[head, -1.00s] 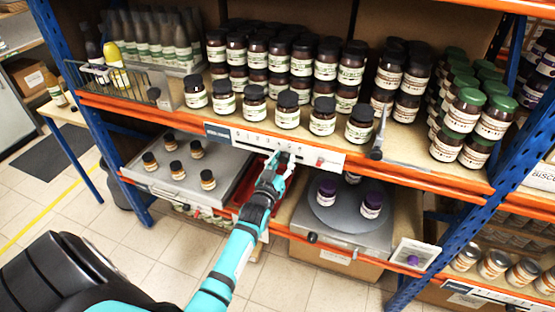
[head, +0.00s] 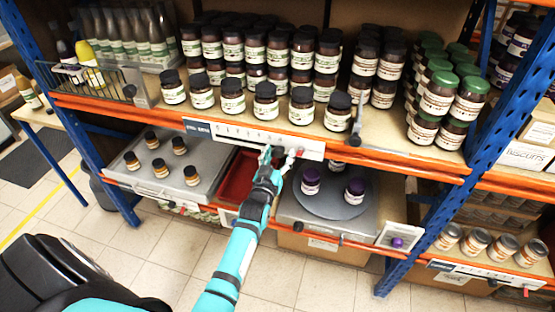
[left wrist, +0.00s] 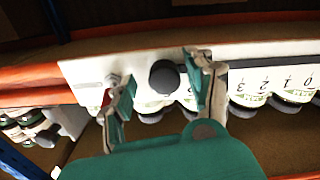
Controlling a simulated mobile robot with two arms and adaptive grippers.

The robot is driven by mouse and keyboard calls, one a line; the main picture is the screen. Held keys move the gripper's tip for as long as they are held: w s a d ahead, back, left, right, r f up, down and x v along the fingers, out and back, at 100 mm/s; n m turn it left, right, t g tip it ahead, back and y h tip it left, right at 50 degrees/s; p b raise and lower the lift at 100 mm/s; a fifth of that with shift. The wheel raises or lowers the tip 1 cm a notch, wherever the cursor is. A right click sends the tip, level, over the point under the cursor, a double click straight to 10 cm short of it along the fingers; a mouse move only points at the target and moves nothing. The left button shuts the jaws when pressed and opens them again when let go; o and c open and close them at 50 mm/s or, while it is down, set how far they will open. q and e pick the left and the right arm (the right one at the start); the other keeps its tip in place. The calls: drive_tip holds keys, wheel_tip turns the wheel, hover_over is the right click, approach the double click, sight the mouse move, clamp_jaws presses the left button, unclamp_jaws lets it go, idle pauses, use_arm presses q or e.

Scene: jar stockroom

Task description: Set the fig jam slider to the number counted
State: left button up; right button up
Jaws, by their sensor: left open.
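A white number strip (head: 235,132) is fixed to the orange front beam of the upper shelf. In the left wrist view the strip (left wrist: 80,72) appears upside down, with 0 to 3 at the right. A dark round slider knob (left wrist: 165,76) sits on it, left of those numbers. My left gripper (head: 279,154) is at the right part of the strip. In the left wrist view its open fingers (left wrist: 162,88) stand either side of the knob, with gaps visible. Which number the knob marks is hidden. My right gripper is out of view.
Several black-lidded jars (head: 265,103) line the shelf edge above the strip; I cannot read their labels. Below are a grey tray (head: 205,170) with small jars, a red bin (head: 240,177), and a round turntable (head: 332,203) with purple-lidded jars. A wire basket (head: 92,83) hangs left.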

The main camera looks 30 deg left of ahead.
use_arm(q)
drive_tip(key=v, duration=1.2)
drive_tip(key=shift+f, duration=0.1)
drive_tip(key=s+d+f+m+g+h, duration=0.1)
drive_tip(key=s+d+f+g+h, duration=0.2)
drive_tip(key=f, duration=0.7)
drive_tip(key=s+d+f+m+g, duration=0.2)
drive_tip(key=s+d+f, duration=0.15)
drive_tip(key=f, duration=0.65)
drive_tip(key=s+d+f+m+g+h, duration=0.15)
drive_tip(key=s+f, duration=0.25)
drive_tip(key=f, duration=0.6)
drive_tip(key=s+f+m+g, duration=0.1)
drive_tip(key=s+f+g, duration=0.2)
drive_tip(key=s+f, duration=0.3)
drive_tip(key=s+a+f+m+g, duration=0.1)
drive_tip(key=s+f+g, duration=0.2)
drive_tip(key=s, duration=1.2)
drive_tip(key=s+a+f+m+g, duration=0.1)
drive_tip(key=s+f+g, duration=0.3)
drive_tip(key=s+f, duration=0.6)
drive_tip(key=shift+s+b, duration=0.3)
drive_tip(key=shift+s, duration=0.2)
